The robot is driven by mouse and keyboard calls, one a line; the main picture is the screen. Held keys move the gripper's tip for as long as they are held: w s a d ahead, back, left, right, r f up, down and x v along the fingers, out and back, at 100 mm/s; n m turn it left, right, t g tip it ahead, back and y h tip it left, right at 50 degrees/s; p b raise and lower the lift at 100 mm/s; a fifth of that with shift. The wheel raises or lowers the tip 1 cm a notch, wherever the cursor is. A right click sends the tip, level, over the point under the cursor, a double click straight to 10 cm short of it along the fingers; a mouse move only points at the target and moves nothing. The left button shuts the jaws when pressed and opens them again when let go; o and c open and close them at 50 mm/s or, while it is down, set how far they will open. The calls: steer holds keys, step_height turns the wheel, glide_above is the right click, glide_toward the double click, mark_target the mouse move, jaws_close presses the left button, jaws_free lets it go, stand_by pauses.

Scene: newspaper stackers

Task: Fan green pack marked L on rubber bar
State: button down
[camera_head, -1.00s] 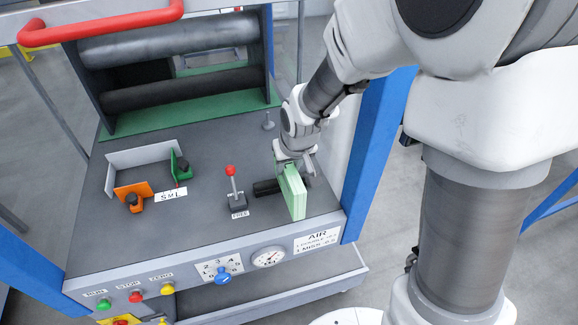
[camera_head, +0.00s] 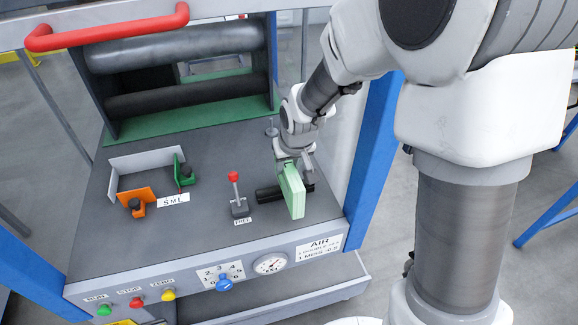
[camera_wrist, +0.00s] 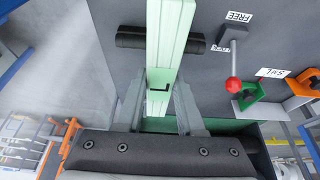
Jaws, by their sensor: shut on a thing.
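The green pack (camera_head: 291,192) stands on edge in my gripper (camera_head: 291,163), across the black rubber bar (camera_head: 267,194) at the right of the grey worktop. In the wrist view the pack (camera_wrist: 168,40) runs up from between the two fingers of my gripper (camera_wrist: 158,95), which are shut on its sides. The bar (camera_wrist: 131,41) shows on both sides of the pack there. I cannot tell whether the pack touches the bar. No L mark can be read on the pack.
A red-knobbed lever (camera_head: 236,195) marked FREE stands just left of the bar. Further left are a white corner fence (camera_head: 139,160), an orange stop (camera_head: 136,201) and a green stop (camera_head: 182,169). Rollers (camera_head: 185,92) lie behind; a blue post (camera_head: 374,150) stands right.

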steer(key=shift+w+a, duration=0.2)
steer(key=shift+w, duration=0.5)
steer(key=shift+w, duration=0.1)
steer(key=shift+w+a, duration=0.2)
steer(key=shift+w, duration=0.35)
steer(key=shift+w, duration=0.15)
steer(key=shift+w+a, duration=0.2)
steer(key=shift+w, duration=0.4)
steer(key=shift+w+a, duration=0.2)
steer(key=shift+w, duration=0.5)
steer(key=shift+w+a, duration=0.2)
steer(key=shift+w, duration=0.45)
steer(key=shift+w, duration=0.1)
steer(key=shift+w+a, duration=0.2)
steer(key=shift+w, duration=0.35)
